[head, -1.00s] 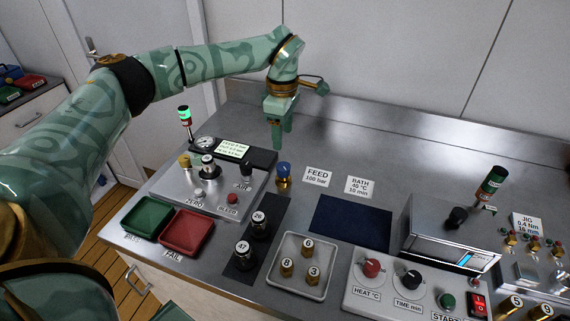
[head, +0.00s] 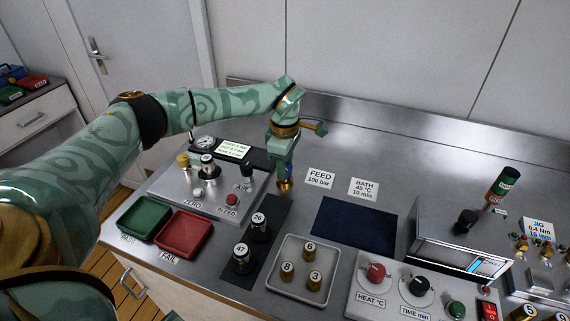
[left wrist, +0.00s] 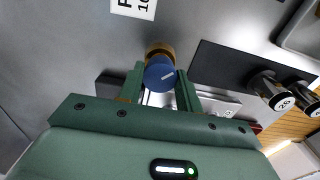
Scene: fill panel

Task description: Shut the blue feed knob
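The blue feed knob (left wrist: 159,76) has a brass base and a pale line on its blue cap. It stands on the metal bench left of the FEED 100 bar label (head: 320,177). In the head view the knob (head: 285,184) is mostly hidden by my left gripper (head: 284,170), which points down over it. In the left wrist view the two green fingers of this gripper (left wrist: 161,80) stand on either side of the blue cap. They look open, close to the cap; I cannot see firm contact. My right gripper is not in view.
A test unit (head: 213,188) with a gauge, display and small knobs stands left of the gripper. Vials (head: 258,226) stand on a dark mat in front. A green tray (head: 145,219), a red tray (head: 183,235) and a grey tray (head: 302,298) lie nearer. Bench behind is clear.

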